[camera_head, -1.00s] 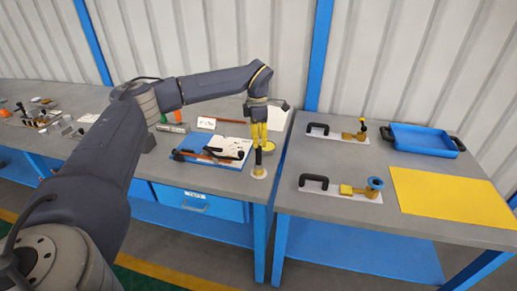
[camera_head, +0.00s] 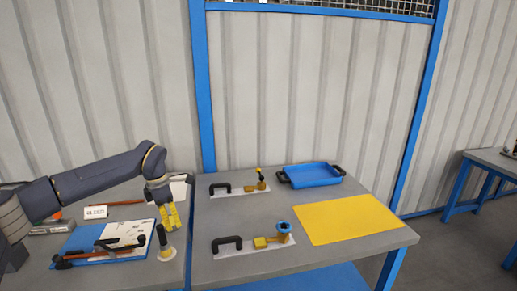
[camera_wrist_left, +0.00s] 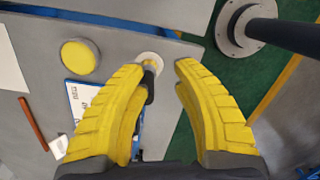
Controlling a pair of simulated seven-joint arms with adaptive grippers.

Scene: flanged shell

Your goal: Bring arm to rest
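My left gripper (camera_head: 173,217) has yellow fingers and hangs over the right edge of the left bench, pointing down. In the left wrist view the left gripper (camera_wrist_left: 163,75) is open, its fingertips apart. A black-handled tool (camera_head: 162,238) stands upright on a round pale base just below the fingers. It also shows in the wrist view (camera_wrist_left: 149,68), near one fingertip and partly hidden by that finger; I cannot tell whether they touch. Nothing appears held. My left arm reaches in from the left. My right gripper is not in view.
On the right bench are two white plates with black handles and brass fittings (camera_head: 262,183) (camera_head: 283,238), a blue tray (camera_head: 314,175) and a yellow mat (camera_head: 347,219). A blue board (camera_head: 80,243) with tools and a white sign (camera_head: 95,212) lie on the left bench.

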